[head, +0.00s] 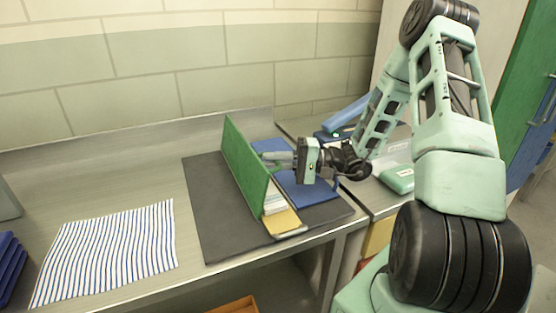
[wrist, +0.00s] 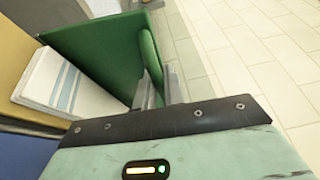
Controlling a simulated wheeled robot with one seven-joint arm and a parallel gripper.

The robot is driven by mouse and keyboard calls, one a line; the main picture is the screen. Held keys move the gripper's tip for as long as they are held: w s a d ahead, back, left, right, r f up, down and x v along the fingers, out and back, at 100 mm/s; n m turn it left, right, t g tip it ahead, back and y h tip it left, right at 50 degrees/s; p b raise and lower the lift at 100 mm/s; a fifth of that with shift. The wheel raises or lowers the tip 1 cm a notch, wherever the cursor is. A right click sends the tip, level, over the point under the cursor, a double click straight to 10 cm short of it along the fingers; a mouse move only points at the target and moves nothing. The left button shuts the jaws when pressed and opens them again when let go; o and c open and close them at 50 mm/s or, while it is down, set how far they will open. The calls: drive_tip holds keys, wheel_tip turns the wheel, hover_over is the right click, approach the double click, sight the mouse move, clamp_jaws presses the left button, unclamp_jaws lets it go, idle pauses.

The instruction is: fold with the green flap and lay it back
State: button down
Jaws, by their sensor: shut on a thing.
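The green flap (head: 243,165) stands upright, well off the dark mat (head: 212,205), to the left of the blue panels (head: 312,192). It also shows in the wrist view (wrist: 95,45). My gripper (head: 272,160) reaches in from the right and is shut on the green flap; in the wrist view, the fingers (wrist: 160,88) are at its rounded green edge. A white folded cloth with blue stripes (head: 274,203) lies at the flap's foot, above a yellow panel (head: 282,221). The cloth also shows in the wrist view (wrist: 60,82). The flap partly hides the cloth.
A blue-and-white striped cloth (head: 110,250) lies flat on the table's left. A blue stack (head: 10,268) sits at the far left edge. The table between striped cloth and mat is clear. A wall (head: 150,80) stands behind. An orange crate (head: 236,305) shows below the table.

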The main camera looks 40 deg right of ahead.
drive_tip(key=c, duration=1.5)
unclamp_jaws()
drive_tip(key=r+b+v, duration=0.1)
drive_tip(key=b+v, duration=0.2)
drive_tip(key=v, duration=1.4)
drive_tip(key=shift+d+f, duration=0.3)
drive_tip(key=shift+f, duration=0.2)
drive_tip(key=shift+a, duration=0.1)
